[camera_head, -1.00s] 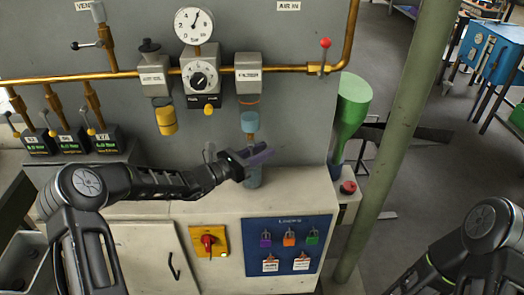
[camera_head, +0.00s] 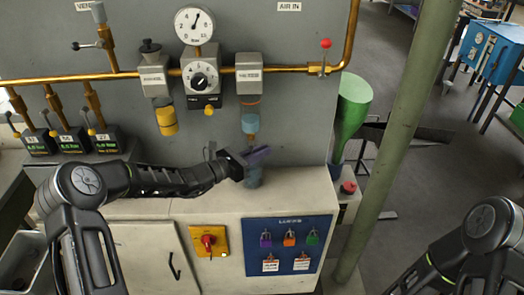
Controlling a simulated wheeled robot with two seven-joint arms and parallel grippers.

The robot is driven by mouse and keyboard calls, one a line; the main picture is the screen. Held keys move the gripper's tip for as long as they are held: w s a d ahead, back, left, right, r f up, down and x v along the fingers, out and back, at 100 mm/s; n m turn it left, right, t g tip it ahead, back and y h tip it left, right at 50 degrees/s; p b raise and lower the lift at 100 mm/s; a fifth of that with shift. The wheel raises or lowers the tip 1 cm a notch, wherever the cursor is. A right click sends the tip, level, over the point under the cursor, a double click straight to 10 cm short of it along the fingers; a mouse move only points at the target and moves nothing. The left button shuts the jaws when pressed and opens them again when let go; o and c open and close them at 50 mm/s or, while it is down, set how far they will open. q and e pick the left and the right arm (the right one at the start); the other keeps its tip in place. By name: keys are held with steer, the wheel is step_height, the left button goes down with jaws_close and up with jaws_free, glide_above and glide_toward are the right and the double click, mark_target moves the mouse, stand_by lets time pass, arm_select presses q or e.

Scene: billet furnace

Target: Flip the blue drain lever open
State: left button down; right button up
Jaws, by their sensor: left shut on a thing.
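The filter unit (camera_head: 249,73) hangs on the brass pipe, with a translucent blue bowl (camera_head: 250,122) below it. My left gripper (camera_head: 257,157) is just under the bowl, its jaws shut at the bowl's lower end. The blue drain lever cannot be made out apart from the jaws, which hide that spot; the gripper appears shut on it. A bluish clear cup (camera_head: 253,178) stands on the bench top directly below the gripper, partly covered by it. My right gripper is out of view; only my right arm shows at the lower right.
A regulator (camera_head: 200,77) with a gauge (camera_head: 194,24) and a yellow-bowled unit (camera_head: 165,120) sit left of the filter. A red-knobbed valve (camera_head: 325,56) and a green funnel-shaped vessel (camera_head: 350,112) are at right. The bench top (camera_head: 300,185) is mostly clear.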

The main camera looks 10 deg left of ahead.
arm_select(q)
steer(key=shift+s+a+f+m+g+y, duration=0.2)
steer(key=shift+f+m+g+y, duration=0.25)
steer(key=shift+g+y, duration=0.2)
steer(key=c, duration=1.5)
jaws_free()
steer(key=shift+r, duration=0.15)
steer(key=shift+c, duration=0.2)
